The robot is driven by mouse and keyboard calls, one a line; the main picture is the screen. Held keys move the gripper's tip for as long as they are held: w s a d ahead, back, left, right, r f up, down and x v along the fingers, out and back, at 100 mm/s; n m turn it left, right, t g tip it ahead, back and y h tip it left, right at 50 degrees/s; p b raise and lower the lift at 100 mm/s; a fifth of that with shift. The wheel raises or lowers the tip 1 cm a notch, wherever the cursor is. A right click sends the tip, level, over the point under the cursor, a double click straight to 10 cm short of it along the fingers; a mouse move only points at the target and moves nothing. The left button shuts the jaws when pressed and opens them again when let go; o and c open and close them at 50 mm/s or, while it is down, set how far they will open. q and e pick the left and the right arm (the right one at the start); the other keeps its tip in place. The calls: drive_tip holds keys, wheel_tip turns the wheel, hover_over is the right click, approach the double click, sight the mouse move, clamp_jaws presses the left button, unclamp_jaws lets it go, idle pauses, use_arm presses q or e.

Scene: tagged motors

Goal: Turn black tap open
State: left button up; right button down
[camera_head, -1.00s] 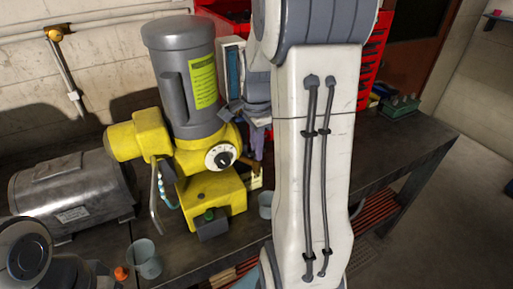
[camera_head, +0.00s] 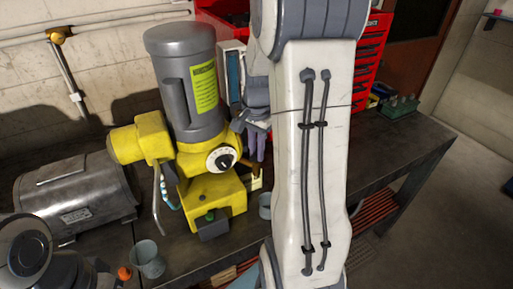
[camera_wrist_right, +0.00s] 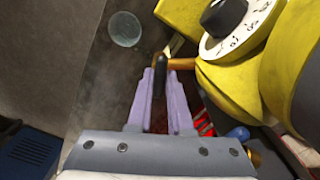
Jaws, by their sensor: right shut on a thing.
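The yellow pump (camera_head: 212,195) with a grey motor (camera_head: 188,85) on top stands on the dark bench. A brass pipe (camera_head: 247,163) sticks out beside its white dial; the same pipe shows in the right wrist view (camera_wrist_right: 182,63). The black tap (camera_wrist_right: 160,67) is at the pipe's end, between the purple fingertips of my right gripper (camera_wrist_right: 161,74), which is shut on it. In the head view my right gripper (camera_head: 256,145) points down at the pipe's end, and the tap cannot be made out there. My left gripper is not in view.
A white dial with a black knob (camera_head: 222,160) is close beside the fingers. A grey cup (camera_head: 265,205) stands below the gripper. Another grey motor (camera_head: 75,195) is at the left. A red tool cabinet (camera_head: 372,55) stands behind my arm.

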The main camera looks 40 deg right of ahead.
drive_tip(key=n+p, duration=0.2)
drive_tip(key=n, duration=0.4)
drive_tip(key=shift+r, duration=0.1)
drive_tip(key=n+p, duration=0.1)
drive_tip(key=n, duration=0.5)
drive_tip(key=shift+w+n, duration=0.1)
drive_tip(key=shift+n, duration=0.2)
idle(0.3)
drive_tip(key=c, duration=0.8)
unclamp_jaws()
drive_tip(key=shift+c, duration=0.2)
wheel_tip(320, 180, up, 10)
drive_tip(key=shift+r+b, duration=0.2)
drive_tip(key=shift+b, duration=0.25)
